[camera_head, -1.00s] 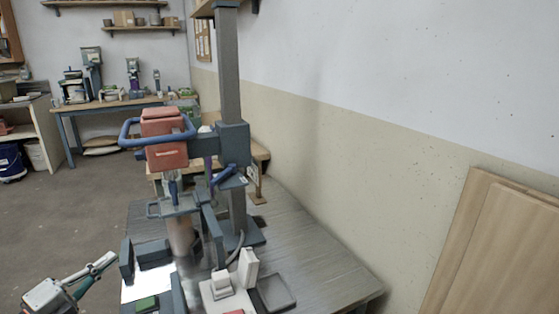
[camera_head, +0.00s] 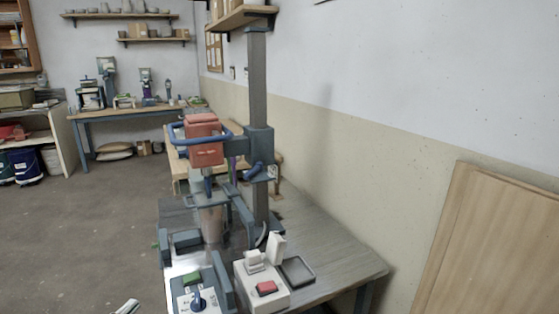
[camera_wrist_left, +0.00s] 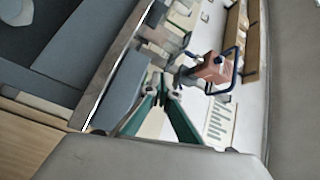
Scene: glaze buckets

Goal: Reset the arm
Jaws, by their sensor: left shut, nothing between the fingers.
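My left gripper (camera_head: 128,306) shows only as a small tip at the bottom edge of the head view, left of the workbench and apart from it. In the left wrist view its green fingers (camera_wrist_left: 161,84) come together, shut and empty. The mixer's red motor head (camera_head: 205,140) with a blue handle is mounted on a grey column (camera_head: 257,90) on the bench. A metal container (camera_head: 210,222) stands below it. My right gripper is not in view.
The workbench (camera_head: 335,262) carries a control box with a green button (camera_head: 192,279) and a white box with a red switch (camera_head: 266,288). Wooden boards (camera_head: 490,240) lean on the right wall. The floor (camera_head: 90,220) at left is clear.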

